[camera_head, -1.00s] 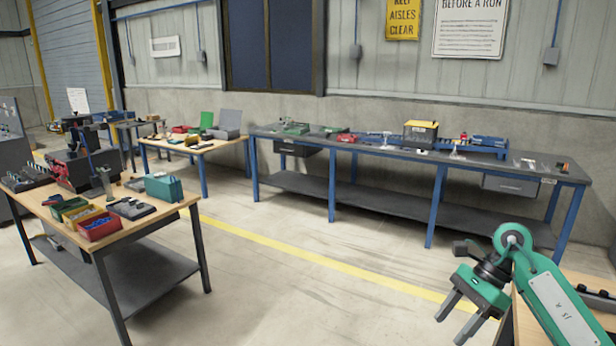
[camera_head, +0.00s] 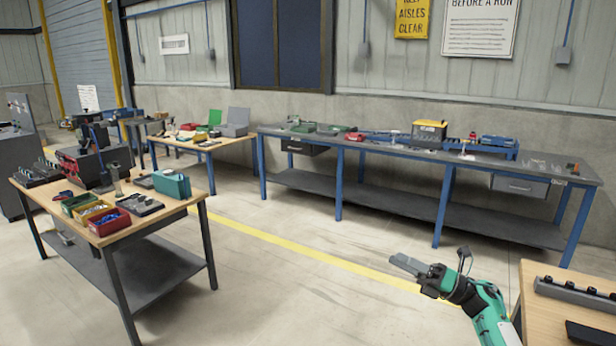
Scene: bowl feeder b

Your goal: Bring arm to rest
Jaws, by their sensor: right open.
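My right arm comes in at the lower right of the head view, green with dark joints. Its right gripper (camera_head: 405,264) points to the left over the open floor, and its fingers are seen nearly edge-on. The jaws are open, with nothing between them and nothing touching them. My left gripper and left arm are not in view.
A wooden table (camera_head: 545,318) with a dark rail (camera_head: 580,294) stands close by my right arm. A wooden workbench with several coloured bins, such as the red bin (camera_head: 108,222), stands at left. A long grey bench (camera_head: 395,146) lines the wall. The floor between (camera_head: 300,265) is clear.

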